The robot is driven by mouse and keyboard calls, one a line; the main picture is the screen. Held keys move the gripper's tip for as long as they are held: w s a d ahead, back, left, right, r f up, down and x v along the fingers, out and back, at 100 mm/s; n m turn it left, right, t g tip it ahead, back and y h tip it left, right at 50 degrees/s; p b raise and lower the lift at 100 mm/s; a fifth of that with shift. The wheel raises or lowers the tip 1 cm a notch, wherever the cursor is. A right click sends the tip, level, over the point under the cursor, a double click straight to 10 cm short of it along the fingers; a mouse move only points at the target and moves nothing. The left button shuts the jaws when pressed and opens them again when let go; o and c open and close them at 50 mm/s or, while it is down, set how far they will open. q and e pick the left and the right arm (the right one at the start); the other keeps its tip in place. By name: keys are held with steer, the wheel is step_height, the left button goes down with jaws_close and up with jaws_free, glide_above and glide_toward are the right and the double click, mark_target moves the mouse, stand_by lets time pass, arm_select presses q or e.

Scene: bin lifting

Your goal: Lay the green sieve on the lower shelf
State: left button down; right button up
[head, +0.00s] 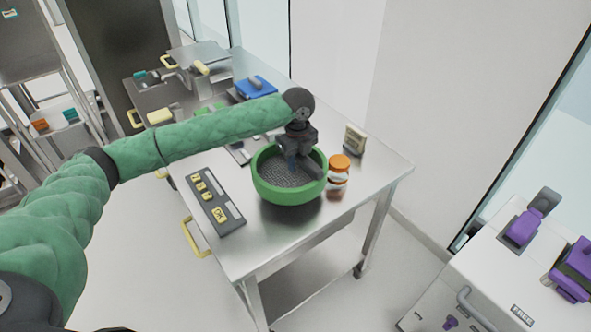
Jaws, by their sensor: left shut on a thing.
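The green sieve (267,191), a round bowl with a grey mesh inside, is upright at the right part of the steel table (262,238). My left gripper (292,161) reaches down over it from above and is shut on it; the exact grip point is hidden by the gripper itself. I cannot tell whether the sieve touches the tabletop or is just above it. A lower shelf surface (311,272) shows in part below the table, and the tabletop hides the rest. My right gripper is not in view.
A jar with an orange lid (340,162) stands close right of the sieve. A small beige box (354,140) is behind it. A grey panel with yellow buttons (215,202) lies to the left. A white unit with purple parts (525,268) stands at the lower right.

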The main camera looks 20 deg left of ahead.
mark_target(297, 169)
arm_select(q)
steer(key=shift+w+f, duration=0.25)
steer(key=shift+f, duration=0.65)
step_height(297, 169, down, 3)
steer(key=shift+s+f+p, duration=0.15)
steer(key=shift+p, duration=0.6)
steer(key=shift+f, duration=0.25)
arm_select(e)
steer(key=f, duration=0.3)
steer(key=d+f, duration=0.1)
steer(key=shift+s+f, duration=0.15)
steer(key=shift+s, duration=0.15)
arm_select(q)
steer(key=c, duration=1.2)
jaws_free()
steer(key=shift+f, duration=0.1)
steer(key=shift+o, duration=0.2)
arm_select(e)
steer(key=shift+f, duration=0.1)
